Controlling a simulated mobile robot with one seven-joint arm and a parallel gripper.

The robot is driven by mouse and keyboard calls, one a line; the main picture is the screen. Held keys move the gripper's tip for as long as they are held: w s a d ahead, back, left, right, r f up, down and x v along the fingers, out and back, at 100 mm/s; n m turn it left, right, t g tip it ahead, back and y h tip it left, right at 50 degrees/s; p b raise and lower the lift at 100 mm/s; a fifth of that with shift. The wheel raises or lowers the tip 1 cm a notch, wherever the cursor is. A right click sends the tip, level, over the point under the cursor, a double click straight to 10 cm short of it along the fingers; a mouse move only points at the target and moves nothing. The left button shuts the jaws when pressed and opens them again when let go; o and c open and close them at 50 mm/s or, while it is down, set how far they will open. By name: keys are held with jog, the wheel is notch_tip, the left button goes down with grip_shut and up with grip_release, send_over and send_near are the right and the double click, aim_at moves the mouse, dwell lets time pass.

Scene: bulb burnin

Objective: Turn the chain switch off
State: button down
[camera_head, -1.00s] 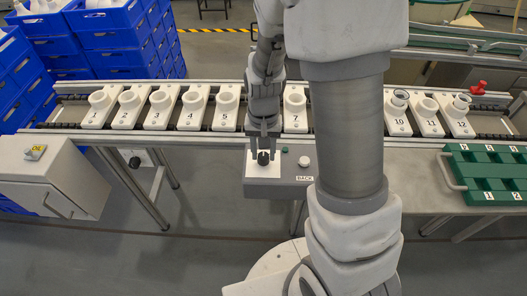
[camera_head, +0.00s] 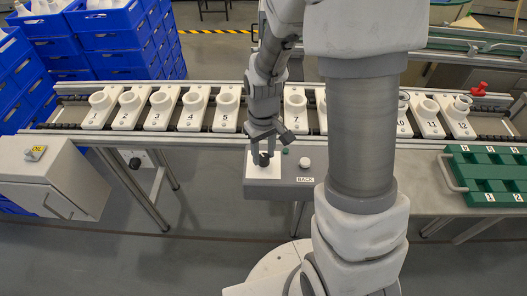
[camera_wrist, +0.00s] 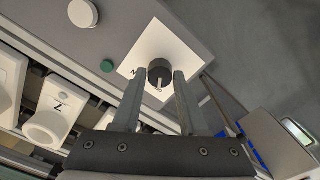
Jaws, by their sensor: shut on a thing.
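A round black knob (camera_head: 263,159) sits on a white square plate (camera_head: 253,173) on a grey control box below the conveyor. The knob also shows in the wrist view (camera_wrist: 159,70), with a pale pointer mark on its side toward my gripper. My gripper (camera_head: 257,157) comes down over the plate and is shut on the knob, one finger on each side. In the wrist view the two fingers (camera_wrist: 156,82) straddle it. A small letter shows at the plate's edge, and the rest of its lettering is hidden or too small to read.
The box has a green button (camera_head: 285,150), a white button (camera_head: 305,163) and a BACK label. Numbered white holders (camera_head: 160,108) line the conveyor behind. A green tray (camera_head: 485,160) stands right; a grey cabinet (camera_head: 45,180) stands left.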

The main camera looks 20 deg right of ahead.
aim_at(263, 157)
dwell(0.4)
jog(key=shift+c, duration=2.2)
grip_release()
notch_tip(263, 157, up, 18)
jog(key=p, duration=0.4)
jog(key=shift+f, duration=0.25)
